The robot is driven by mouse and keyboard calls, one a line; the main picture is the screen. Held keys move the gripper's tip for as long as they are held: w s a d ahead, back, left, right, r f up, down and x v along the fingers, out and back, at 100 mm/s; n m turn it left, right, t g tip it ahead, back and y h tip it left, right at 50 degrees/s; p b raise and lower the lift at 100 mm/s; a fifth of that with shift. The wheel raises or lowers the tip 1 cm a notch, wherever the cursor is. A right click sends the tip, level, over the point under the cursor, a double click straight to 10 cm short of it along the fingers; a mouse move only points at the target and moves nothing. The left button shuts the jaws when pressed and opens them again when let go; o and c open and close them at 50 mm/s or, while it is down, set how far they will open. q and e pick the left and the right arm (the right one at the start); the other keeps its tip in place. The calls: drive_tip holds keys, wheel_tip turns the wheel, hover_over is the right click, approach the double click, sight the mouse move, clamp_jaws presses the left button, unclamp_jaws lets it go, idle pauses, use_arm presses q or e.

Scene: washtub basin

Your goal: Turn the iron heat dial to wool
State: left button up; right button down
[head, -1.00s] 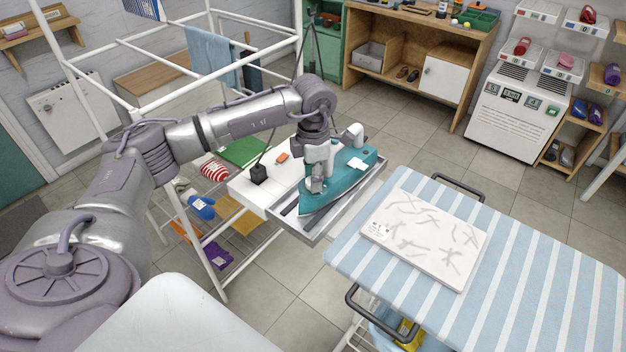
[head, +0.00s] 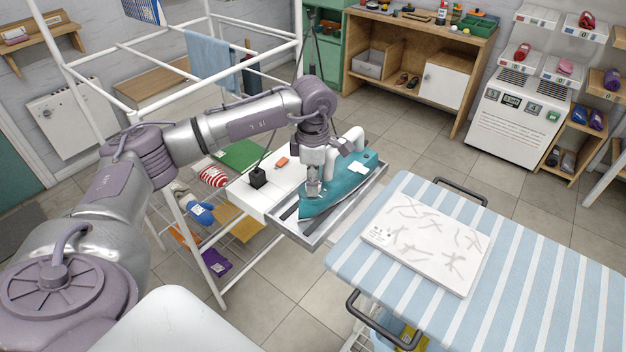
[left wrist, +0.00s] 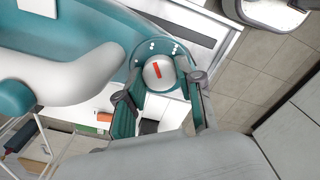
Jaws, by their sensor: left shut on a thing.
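The teal iron (head: 345,188) with a white handle rests in a metal tray on the white stand, its pointed end toward the front. My left gripper (head: 313,186) reaches down onto the iron's front part, ahead of the handle. In the left wrist view the round pale dial (left wrist: 158,73) with a red mark sits on the iron's teal body (left wrist: 125,28). The fingers of my left gripper (left wrist: 161,88) are shut on the dial from both sides. White dots stand around the dial's edge; I cannot read any fabric names. In the head view the gripper hides the dial. My right gripper is not in view.
The metal tray (head: 296,234) borders the iron closely. A striped ironing board (head: 545,275) with a white patterned panel (head: 425,245) stands to the right. A white drying rack (head: 150,42) is behind my left arm. A small black block (head: 258,178) sits on the stand.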

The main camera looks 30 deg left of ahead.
use_arm(q)
drive_tip(key=o, duration=1.2)
drive_tip(key=shift+c, duration=0.2)
drive_tip(key=shift+r, duration=0.1)
wheel_tip(320, 180, up, 12)
